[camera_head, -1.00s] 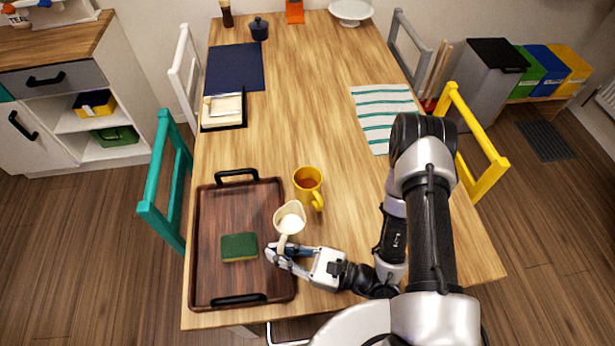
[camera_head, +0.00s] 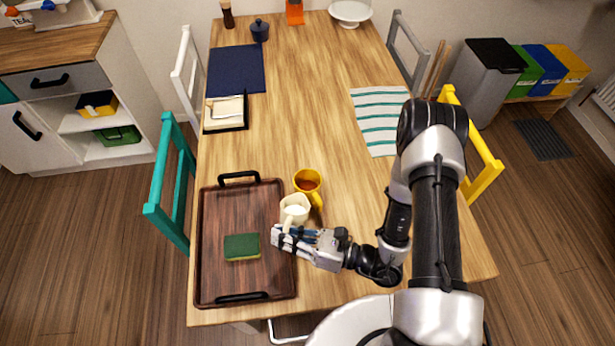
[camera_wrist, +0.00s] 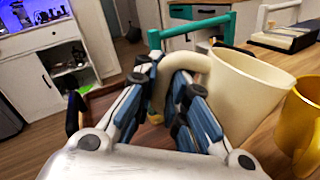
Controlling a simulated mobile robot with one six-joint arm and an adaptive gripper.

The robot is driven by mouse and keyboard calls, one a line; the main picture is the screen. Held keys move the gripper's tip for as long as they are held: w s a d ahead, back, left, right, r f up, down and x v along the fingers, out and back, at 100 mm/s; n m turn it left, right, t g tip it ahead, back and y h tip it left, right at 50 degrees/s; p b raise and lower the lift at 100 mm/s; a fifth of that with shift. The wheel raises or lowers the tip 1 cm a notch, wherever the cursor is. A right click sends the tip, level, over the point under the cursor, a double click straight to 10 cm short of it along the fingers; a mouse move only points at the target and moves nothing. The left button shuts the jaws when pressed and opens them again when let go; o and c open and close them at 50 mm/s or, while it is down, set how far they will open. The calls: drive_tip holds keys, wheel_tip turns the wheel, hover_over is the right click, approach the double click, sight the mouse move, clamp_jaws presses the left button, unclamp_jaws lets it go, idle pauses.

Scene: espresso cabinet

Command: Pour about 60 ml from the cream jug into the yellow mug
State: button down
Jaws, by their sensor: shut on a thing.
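The cream jug (camera_head: 294,209) is a pale cream vessel with a handle, and it holds something white. My gripper (camera_head: 282,235) is shut on its handle. In the wrist view my gripper's fingers (camera_wrist: 168,100) close around the handle, and the jug (camera_wrist: 235,95) extends to the right, tilted. The yellow mug (camera_head: 307,182) stands on the table just beyond the jug, with brown liquid inside. In the wrist view the mug (camera_wrist: 300,125) is at the right edge, close to the jug's rim. The head view does not show whether anything flows between them.
A dark wooden tray (camera_head: 210,220) with black handles and a green sponge (camera_head: 241,247) lies left of my gripper. A napkin holder (camera_head: 225,112), navy mat (camera_head: 236,70) and striped cloth (camera_head: 382,120) lie farther back. The table's middle is clear.

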sight(287, 220)
drive_tip(key=shift+w+d+r+m+p, duration=0.1)
drive_tip(key=shift+w+r+m+p, duration=0.4)
drive_tip(key=shift+r, duration=0.35)
drive_tip(key=shift+w+f, duration=0.1)
drive_tip(key=shift+w+d+r+m+p, duration=0.15)
drive_tip(key=shift+w+r+m+p, duration=0.05)
drive_tip(key=shift+w+m, duration=0.35)
drive_tip(key=shift+w+d+r+m+p, duration=0.1)
drive_tip(key=shift+w+r+m+p, duration=0.05)
drive_tip(key=shift+w+m, duration=0.35)
idle(1.1)
drive_tip(key=shift+w+d+r+m+p, duration=0.1)
drive_tip(key=shift+w+r+m+p, duration=0.35)
drive_tip(key=shift+r+m+p, duration=0.2)
drive_tip(key=shift+w+d+r+m+p, duration=0.1)
drive_tip(key=shift+w+r+m+p, duration=0.35)
drive_tip(key=shift+r+p, duration=0.2)
idle(2.3)
